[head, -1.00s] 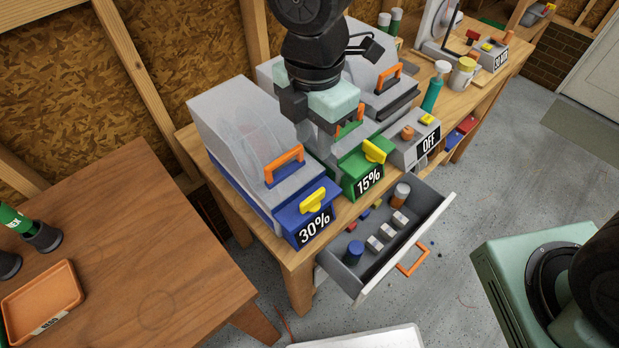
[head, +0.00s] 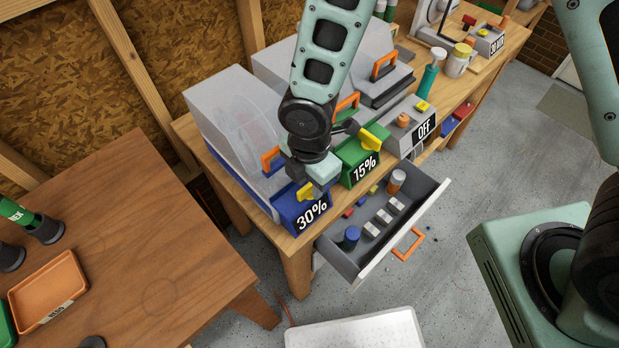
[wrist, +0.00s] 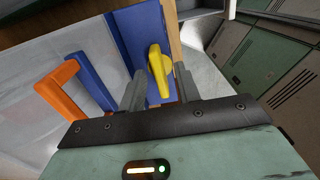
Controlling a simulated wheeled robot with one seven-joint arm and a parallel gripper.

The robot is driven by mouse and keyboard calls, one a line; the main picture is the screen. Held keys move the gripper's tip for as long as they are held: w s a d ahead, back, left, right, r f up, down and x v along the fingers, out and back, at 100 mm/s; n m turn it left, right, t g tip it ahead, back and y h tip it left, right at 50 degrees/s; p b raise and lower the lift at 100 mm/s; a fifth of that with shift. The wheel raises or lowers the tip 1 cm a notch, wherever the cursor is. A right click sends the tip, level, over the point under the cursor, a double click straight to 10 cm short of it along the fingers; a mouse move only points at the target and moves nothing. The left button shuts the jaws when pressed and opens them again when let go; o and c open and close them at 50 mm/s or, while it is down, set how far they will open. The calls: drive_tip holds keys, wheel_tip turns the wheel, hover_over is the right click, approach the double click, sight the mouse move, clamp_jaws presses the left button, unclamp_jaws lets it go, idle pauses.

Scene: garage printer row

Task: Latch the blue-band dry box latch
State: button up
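The blue-band dry box (head: 284,206) stands at the near left end of the bench, with a "30%" label on its front. Its yellow latch (head: 307,191) is on the blue front face, beside the label. My gripper (head: 312,178) is low over this front, close to the latch, and partly covers the box. In the wrist view the yellow latch (wrist: 158,72) shows between the fingers of my gripper (wrist: 160,76), which are apart with a gap around it. I cannot tell whether either finger touches it. The box's orange handle (wrist: 60,90) lies left of the fingers.
The green-band box (head: 358,163), labelled "15%", stands close on the right with its own yellow latch. A grey box labelled "OFF" (head: 410,127) is beyond it. An open drawer (head: 434,212) with small items juts out below. A wooden table (head: 130,235) is at left.

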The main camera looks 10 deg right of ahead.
drive_tip(key=shift+f, duration=0.1)
clamp_jaws()
drive_tip(key=shift+m, duration=0.3)
drive_tip(key=m+b, duration=0.2)
drive_tip(key=m, duration=0.1)
drive_tip(key=shift+f+m, duration=0.1)
drive_tip(key=shift+m, duration=0.2)
drive_tip(key=m+b, duration=0.2)
drive_tip(key=m, duration=0.2)
drive_tip(key=m+b, duration=0.2)
drive_tip(key=m, duration=0.7)
drive_tip(key=shift+m+b, duration=0.3)
